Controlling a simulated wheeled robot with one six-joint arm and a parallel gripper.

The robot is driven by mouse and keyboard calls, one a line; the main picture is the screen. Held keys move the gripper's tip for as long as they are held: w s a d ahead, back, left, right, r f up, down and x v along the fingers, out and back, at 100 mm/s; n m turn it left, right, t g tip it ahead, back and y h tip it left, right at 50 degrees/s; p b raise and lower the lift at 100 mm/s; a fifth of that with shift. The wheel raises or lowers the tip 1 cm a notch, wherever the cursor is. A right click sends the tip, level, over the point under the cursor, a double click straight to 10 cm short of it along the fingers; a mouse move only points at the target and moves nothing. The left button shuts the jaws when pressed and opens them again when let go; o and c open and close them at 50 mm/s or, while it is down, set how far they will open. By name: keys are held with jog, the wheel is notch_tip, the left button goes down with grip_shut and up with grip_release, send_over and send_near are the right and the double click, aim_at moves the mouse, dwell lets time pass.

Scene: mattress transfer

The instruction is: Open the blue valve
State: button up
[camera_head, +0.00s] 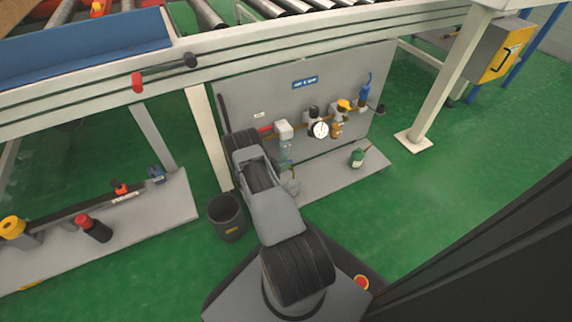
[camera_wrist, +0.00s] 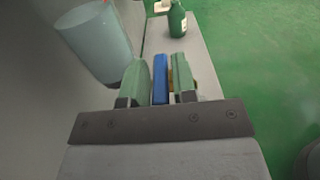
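A flat blue valve handle (camera_wrist: 160,79) stands between the two green fingers of my gripper (camera_wrist: 161,82) in the wrist view. The fingers are close together, one on each side of it, and appear shut on it. In the head view my gripper (camera_head: 286,178) is low in front of the grey panel (camera_head: 245,95), beneath a translucent bowl (camera_head: 286,147). The valve handle cannot be made out there. The bowl also shows in the wrist view (camera_wrist: 95,45), up and left of the fingers.
A green bottle (camera_head: 357,157) stands on the grey shelf (camera_head: 330,175) to the right. A round gauge (camera_head: 320,129), a yellow-topped fitting (camera_head: 344,105) and a blue fitting (camera_head: 364,92) are on the panel. A dark bin (camera_head: 226,216) stands left of my arm. Green floor is clear at right.

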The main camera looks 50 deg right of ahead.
jog(key=shift+s+d, duration=0.2)
jog(key=shift+d, duration=0.25)
jog(key=shift+c, duration=0.2)
grip_shut()
